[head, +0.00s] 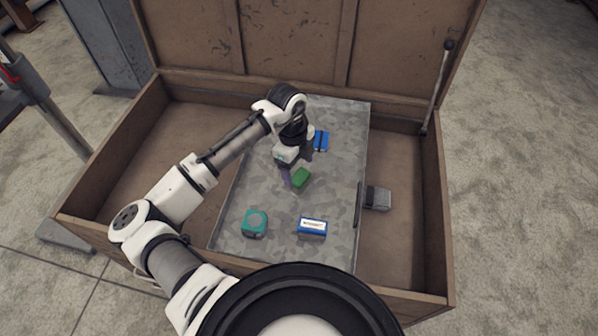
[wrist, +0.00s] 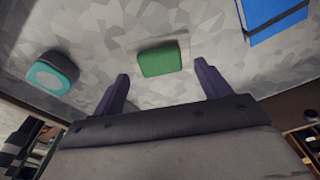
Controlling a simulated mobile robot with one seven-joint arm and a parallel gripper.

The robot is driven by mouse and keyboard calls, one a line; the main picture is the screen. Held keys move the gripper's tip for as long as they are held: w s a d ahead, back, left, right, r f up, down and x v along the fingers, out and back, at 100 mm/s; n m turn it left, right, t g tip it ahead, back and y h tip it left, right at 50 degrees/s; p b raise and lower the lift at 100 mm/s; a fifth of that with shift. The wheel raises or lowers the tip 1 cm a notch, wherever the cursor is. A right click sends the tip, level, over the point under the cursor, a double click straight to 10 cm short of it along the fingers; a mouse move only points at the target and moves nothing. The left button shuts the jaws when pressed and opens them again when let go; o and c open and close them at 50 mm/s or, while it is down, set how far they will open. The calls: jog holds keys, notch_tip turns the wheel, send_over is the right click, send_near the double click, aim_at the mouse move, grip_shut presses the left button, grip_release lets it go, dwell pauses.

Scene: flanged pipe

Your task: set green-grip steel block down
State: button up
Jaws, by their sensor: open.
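The green-grip block (head: 301,178) sits on the grey patterned panel inside the wooden crate. In the wrist view its green top (wrist: 164,59) has a thin pale edge around it. My gripper (head: 287,178) is open and empty, close to the block's left side in the head view. In the wrist view the two purple fingers of my gripper (wrist: 161,70) stand wide apart, with the block beyond and between their tips. I see clear gaps between each finger and the block. The block's underside is hidden.
A teal tape measure (head: 255,223) and a blue box with a white label (head: 312,229) lie on the panel (head: 340,190). A blue item (head: 321,140) lies farther back. A grey block (head: 378,197) sits beyond the panel's right edge.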

aim_at(295, 174)
notch_tip(295, 174, up, 9)
jog(key=b, duration=0.1)
jog(key=shift+w+a+r+b, duration=0.15)
jog(key=shift+w+a+b, duration=0.15)
jog(key=shift+a, duration=0.15)
